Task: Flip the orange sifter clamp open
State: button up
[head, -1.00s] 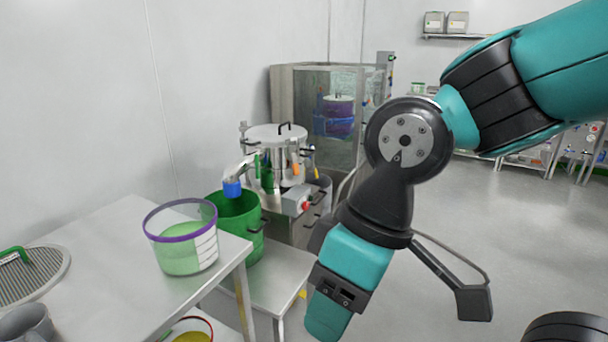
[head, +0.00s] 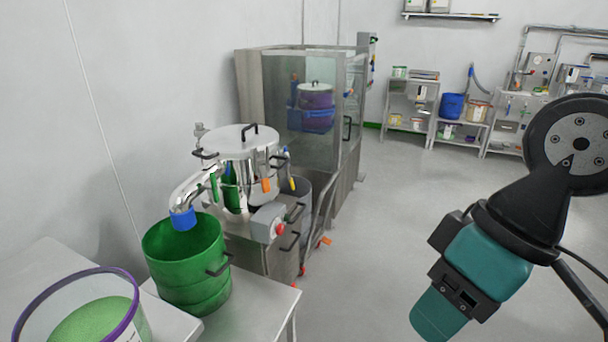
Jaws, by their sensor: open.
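The sifter (head: 233,150) is a shiny steel drum with a domed lid and a black lid handle, left of the picture's middle in the head view. The orange clamp (head: 266,185) is a small tab on the drum's front right side. It is too small to tell how far its lever is turned. A green clamp (head: 213,186) and a yellow one (head: 291,184) sit on other sides. My arm's wrist hangs at the lower right, well apart from the sifter. My gripper's jaws do not show.
A green bucket (head: 186,262) stands under the sifter's blue-tipped spout. A purple-rimmed tub (head: 130,310) of green powder is on the near-left table. A grey control box (head: 267,221) with a red button sits below the clamp. Open floor lies to the right.

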aim_at(265, 184)
jog(key=u, duration=0.1)
jog(key=i, duration=1.05)
jog(key=u, duration=0.5)
